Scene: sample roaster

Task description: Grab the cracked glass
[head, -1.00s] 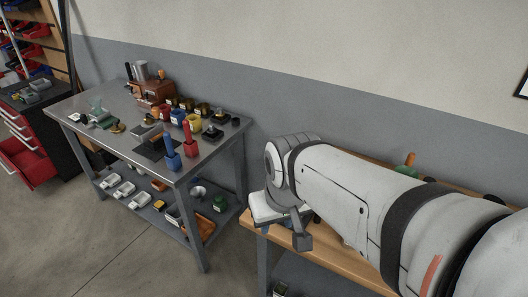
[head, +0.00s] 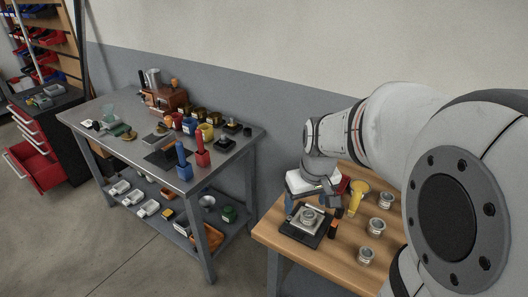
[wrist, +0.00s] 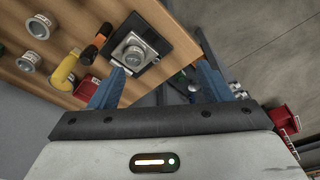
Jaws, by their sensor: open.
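I cannot make out a crack on any glass. A small pale, greenish see-through piece (head: 108,112) on the left part of the metal table may be glass; it is too small to tell. My gripper (head: 313,203) is over the wooden bench (head: 275,228), by a black square device (head: 293,232) with a round metal cup (head: 308,216) on it. In the wrist view, the blue fingers of my gripper (wrist: 160,67) are apart with nothing between them. The device (wrist: 172,38) and cup (wrist: 133,52) lie beyond the fingertips, toward the left finger.
A yellow item (head: 356,197), an orange and black item (head: 333,229) and several metal tins (head: 376,227) stand on the bench. The metal table (head: 215,165) is crowded with red, blue and yellow items. A floor gap separates bench and table.

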